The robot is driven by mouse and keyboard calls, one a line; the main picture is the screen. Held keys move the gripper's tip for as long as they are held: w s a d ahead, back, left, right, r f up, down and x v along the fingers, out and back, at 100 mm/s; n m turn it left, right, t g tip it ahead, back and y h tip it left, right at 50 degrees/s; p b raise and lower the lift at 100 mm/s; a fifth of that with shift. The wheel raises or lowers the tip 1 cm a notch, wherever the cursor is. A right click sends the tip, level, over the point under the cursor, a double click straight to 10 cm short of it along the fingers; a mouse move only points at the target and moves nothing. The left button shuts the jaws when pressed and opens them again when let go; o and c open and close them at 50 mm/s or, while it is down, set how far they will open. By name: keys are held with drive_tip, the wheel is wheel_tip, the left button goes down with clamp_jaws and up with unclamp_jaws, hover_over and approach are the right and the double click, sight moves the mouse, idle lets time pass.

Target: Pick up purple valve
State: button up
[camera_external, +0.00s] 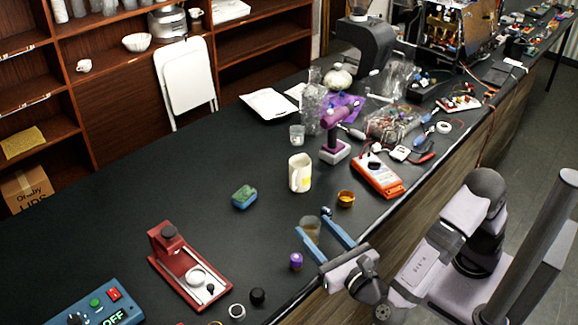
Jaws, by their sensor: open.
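A small purple cylinder (296,261), which looks like the purple valve, stands on the black bench top near its front edge. My gripper (312,220) is open, with its two blue fingers spread and pointing toward the back left. The purple valve is outside the fingers, just left of the nearer finger. A brownish translucent cup (311,231) shows between the fingers; I cannot tell how far my fingers are above the bench.
A yellow-orange ring-like part (346,198), a white mug (300,173) and a green-blue sponge (244,197) stand behind my gripper. A black knob (257,296) and red press-like device (188,268) are to the left. The bench's left middle is clear.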

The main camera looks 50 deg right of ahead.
approach(297, 257)
drive_tip(key=x, duration=0.2)
drive_tip(key=shift+w+d, duration=0.25)
drive_tip(key=shift+d, duration=0.05)
drive_tip(key=shift+p+x, duration=0.35)
drive_tip(key=shift+x, duration=0.4)
drive_tip(key=shift+a+p+x, duration=0.15)
drive_tip(key=shift+p+x, duration=0.5)
drive_tip(key=shift+x, duration=0.85)
drive_tip(key=shift+a+p+x, duration=0.15)
drive_tip(key=shift+p+x, duration=0.5)
drive_tip(key=shift+x, duration=0.8)
drive_tip(key=shift+w, duration=0.1)
clamp_jaws()
